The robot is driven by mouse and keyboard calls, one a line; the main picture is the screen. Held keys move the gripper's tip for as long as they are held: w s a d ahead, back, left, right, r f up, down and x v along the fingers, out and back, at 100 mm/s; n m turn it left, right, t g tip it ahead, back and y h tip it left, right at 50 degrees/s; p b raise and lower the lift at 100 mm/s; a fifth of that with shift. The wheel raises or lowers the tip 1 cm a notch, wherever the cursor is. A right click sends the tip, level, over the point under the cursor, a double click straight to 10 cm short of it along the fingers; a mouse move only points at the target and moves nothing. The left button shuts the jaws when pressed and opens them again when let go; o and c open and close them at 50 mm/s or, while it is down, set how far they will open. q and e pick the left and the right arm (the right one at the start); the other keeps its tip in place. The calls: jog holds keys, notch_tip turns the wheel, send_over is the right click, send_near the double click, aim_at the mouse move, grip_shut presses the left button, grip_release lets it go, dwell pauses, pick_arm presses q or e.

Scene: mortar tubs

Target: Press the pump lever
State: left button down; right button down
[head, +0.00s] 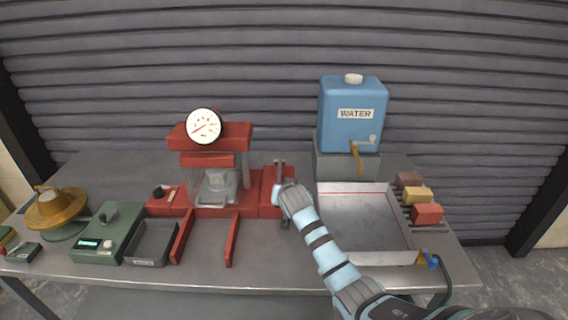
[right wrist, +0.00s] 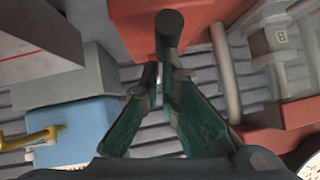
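The red press (head: 210,160) with a round white gauge (head: 203,126) stands at the back of the table. The grey pump lever (head: 280,172) rises from the red block at the press's right side. In the right wrist view a dark round-ended bar (right wrist: 170,35), seemingly the lever, runs toward the fingertips. My right gripper (head: 283,205) is at the red block, low beside the lever. Its fingers (right wrist: 160,82) are drawn together with a narrow gap and nothing clearly held. Whether they touch the lever I cannot tell. My left gripper is out of view.
A blue water tank (head: 350,120) stands on a grey block at the back right, behind a metal tray (head: 360,225). Coloured blocks (head: 427,214) lie right of the tray. A green scale (head: 105,235) and a dark bin (head: 152,243) are at the left.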

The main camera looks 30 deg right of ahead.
jog(key=shift+s+f, duration=0.2)
jog(key=shift+f, duration=0.25)
jog(key=s+a+r+p, duration=0.2)
jog(key=s+r+p, duration=0.4)
jog(key=r, duration=0.5)
jog(key=shift+s+a, duration=0.3)
jog(key=shift+s, duration=0.5)
dwell(0.3)
